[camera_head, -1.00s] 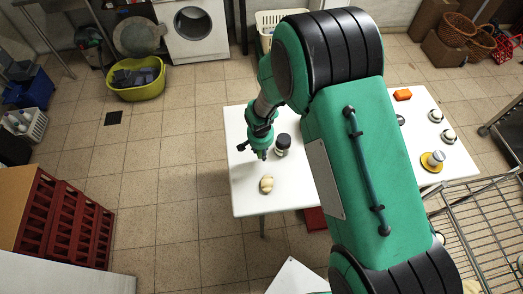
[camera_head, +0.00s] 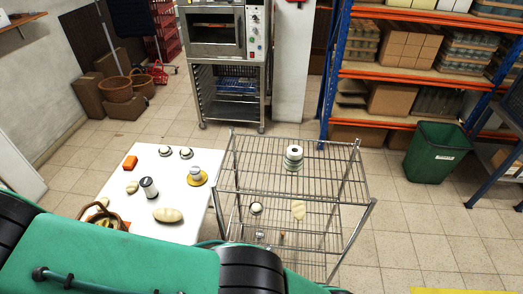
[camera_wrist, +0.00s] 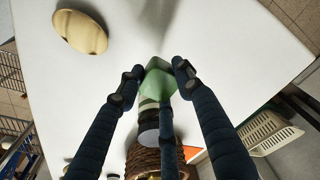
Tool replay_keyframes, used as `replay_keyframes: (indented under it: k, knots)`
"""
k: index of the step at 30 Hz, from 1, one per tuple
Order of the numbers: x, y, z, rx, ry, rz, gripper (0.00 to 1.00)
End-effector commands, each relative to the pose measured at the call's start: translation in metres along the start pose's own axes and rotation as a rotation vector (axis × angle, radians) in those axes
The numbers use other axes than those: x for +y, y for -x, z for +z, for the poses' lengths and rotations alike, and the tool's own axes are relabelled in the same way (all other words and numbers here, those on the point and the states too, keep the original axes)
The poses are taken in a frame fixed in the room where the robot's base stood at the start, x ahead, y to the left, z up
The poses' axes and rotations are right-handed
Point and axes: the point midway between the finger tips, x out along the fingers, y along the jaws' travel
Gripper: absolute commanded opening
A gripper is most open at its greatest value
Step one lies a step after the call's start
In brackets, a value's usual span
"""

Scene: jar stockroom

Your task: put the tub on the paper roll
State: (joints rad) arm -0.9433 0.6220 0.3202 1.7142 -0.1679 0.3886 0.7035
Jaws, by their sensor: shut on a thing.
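My gripper (camera_wrist: 157,71) shows in the wrist view with its dark blue fingers closed around a small green tub (camera_wrist: 157,84). The tub is above the white table. The gripper and tub are not in the head view. In the head view, a white paper roll (camera_head: 294,151) with a dark hole stands upright on the top shelf of the wire rack, right of the table. Its lower part looks pale green and banded; I cannot tell if that is a separate thing.
The white table (camera_head: 197,156) holds a dark-lidded jar (camera_head: 149,187), a pale oval loaf (camera_head: 168,215), a wicker basket (camera_head: 103,219) and a yellow-based item (camera_head: 197,177). The wire rack (camera_head: 258,181) has free room around the roll. Shelving and a green bin (camera_head: 435,152) stand at right.

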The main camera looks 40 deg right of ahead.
Motion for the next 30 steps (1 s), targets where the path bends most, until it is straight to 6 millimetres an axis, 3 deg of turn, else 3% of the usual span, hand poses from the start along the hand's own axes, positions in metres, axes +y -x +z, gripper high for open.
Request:
replay_keyframes:
  k: [8,14,20,30]
  knots:
    - [-0.001,0.049,-0.007,0.005,0.000,-0.003,0.10]
    - [-0.001,0.107,-0.015,0.006,0.000,-0.004,0.10]
    - [-0.001,0.175,-0.023,0.007,-0.001,-0.005,0.10]
    - [-0.001,0.311,-0.039,0.007,-0.001,-0.005,0.10]
